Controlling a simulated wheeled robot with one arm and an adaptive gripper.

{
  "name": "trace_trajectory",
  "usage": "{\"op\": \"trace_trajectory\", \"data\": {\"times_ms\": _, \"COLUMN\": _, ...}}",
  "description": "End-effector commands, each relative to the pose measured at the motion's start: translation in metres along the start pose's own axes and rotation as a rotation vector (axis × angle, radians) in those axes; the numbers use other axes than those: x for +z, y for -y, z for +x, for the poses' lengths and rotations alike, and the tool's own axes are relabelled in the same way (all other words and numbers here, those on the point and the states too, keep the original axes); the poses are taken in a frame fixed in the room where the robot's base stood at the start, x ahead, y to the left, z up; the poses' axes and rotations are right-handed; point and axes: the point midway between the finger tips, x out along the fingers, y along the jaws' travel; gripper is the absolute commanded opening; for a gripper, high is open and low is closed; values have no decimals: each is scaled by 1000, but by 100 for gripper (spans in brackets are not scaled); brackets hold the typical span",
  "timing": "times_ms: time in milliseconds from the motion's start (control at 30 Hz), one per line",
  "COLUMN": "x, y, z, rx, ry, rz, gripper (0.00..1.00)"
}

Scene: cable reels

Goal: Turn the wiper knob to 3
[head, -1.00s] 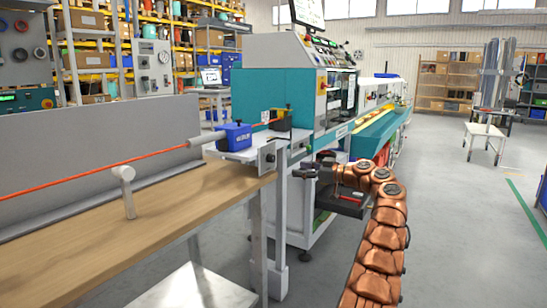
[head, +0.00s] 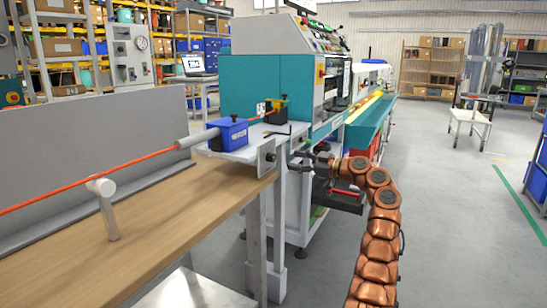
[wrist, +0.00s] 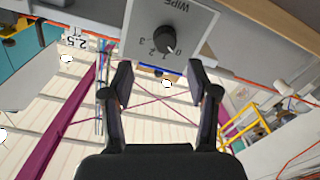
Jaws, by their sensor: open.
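The wiper knob (wrist: 166,38) is a round black knob on a grey plate (wrist: 192,22) with upside-down lettering "WIPE" and small numbers around the knob. A pale mark on the knob seems to point towards the lower right, near the 0; I cannot read it surely. In the head view a small dark knob (head: 270,157) shows on the metal plate at the bench's end. My gripper (wrist: 161,80) is open and empty, its two fingers below the knob in the wrist view and apart from it. In the head view my gripper (head: 297,163) is right of the plate, close to it.
A wooden bench (head: 165,207) with an orange cable (head: 95,178) running through a blue box (head: 228,134) is at left. A teal machine (head: 262,84) stands behind. A dark tray (head: 340,196) lies below my wrist. Open floor (head: 450,220) is at right.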

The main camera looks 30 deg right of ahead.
Motion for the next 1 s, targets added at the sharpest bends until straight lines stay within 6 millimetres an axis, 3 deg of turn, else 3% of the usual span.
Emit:
{"op": "trace_trajectory", "data": {"times_ms": 200, "x": -2, "y": 7, "z": 45, "rx": -15, "ry": -6, "rz": 3, "gripper": 59}}
{"op": "trace_trajectory", "data": {"times_ms": 400, "x": -4, "y": 8, "z": 68, "rx": -18, "ry": -7, "rz": 0, "gripper": 59}}
{"op": "trace_trajectory", "data": {"times_ms": 867, "x": -2, "y": 6, "z": 75, "rx": -12, "ry": -3, "rz": 1, "gripper": 59}}
{"op": "trace_trajectory", "data": {"times_ms": 1000, "x": -2, "y": 6, "z": 75, "rx": -12, "ry": -3, "rz": 1, "gripper": 46}}
